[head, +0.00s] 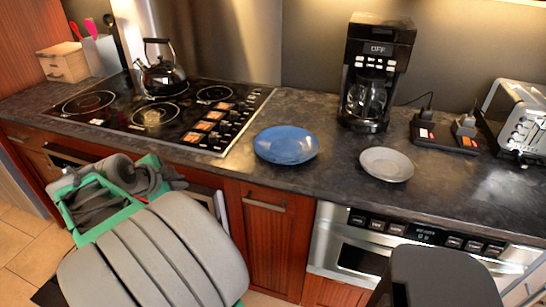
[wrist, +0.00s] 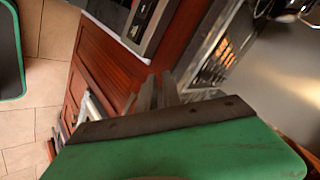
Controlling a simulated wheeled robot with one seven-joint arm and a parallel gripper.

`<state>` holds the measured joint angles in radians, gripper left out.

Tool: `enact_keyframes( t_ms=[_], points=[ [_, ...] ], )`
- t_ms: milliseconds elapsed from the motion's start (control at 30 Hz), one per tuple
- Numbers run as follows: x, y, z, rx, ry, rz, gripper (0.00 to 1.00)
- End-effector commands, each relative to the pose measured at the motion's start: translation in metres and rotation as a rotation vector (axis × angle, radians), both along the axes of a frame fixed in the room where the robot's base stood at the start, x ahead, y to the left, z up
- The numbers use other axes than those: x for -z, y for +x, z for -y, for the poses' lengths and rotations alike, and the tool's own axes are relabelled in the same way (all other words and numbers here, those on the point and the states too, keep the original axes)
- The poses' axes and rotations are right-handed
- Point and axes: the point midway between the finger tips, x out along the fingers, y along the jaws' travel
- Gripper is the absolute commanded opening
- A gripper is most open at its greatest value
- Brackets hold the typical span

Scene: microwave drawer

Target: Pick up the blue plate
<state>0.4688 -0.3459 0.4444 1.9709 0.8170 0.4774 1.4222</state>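The blue plate (head: 286,145) lies flat on the dark countertop in the head view, between the cooktop and a grey plate, near the front edge. Nothing covers it. It does not show in the wrist view. My arm fills the lower left of the head view, and my gripper cannot be made out there. In the wrist view, the narrow grey fingers of my gripper (wrist: 158,92) stick out past a dark bar, in front of the cabinets and well away from the plate. Their gap is not clear. I see nothing held between them.
The cooktop (head: 160,110) with a black kettle (head: 160,76) is left of the plate. A grey plate (head: 386,164) and a coffee maker (head: 375,75) stand to the right, then a toaster (head: 518,120). A microwave drawer (head: 400,245) sits below the counter (head: 330,170).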

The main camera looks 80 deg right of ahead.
Motion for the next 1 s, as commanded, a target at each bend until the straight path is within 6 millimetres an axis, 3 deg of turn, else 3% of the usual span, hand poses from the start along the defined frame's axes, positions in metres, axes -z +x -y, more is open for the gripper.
enact_keyframes(
  t_ms=[33,100,200,300,733,1000],
  points=[
    [0.009,-0.036,0.038,0.246,-0.091,0.098,0.09],
    [0.000,-0.081,0.073,0.526,-0.238,0.235,0.09],
    [-0.012,-0.127,0.096,0.765,-0.406,0.369,0.09],
    [-0.018,-0.149,0.106,0.862,-0.489,0.429,0.09],
    [0.003,-0.180,0.160,0.874,-0.499,0.441,0.09],
    [0.008,-0.182,0.167,0.869,-0.497,0.443,0.09]
  ],
)
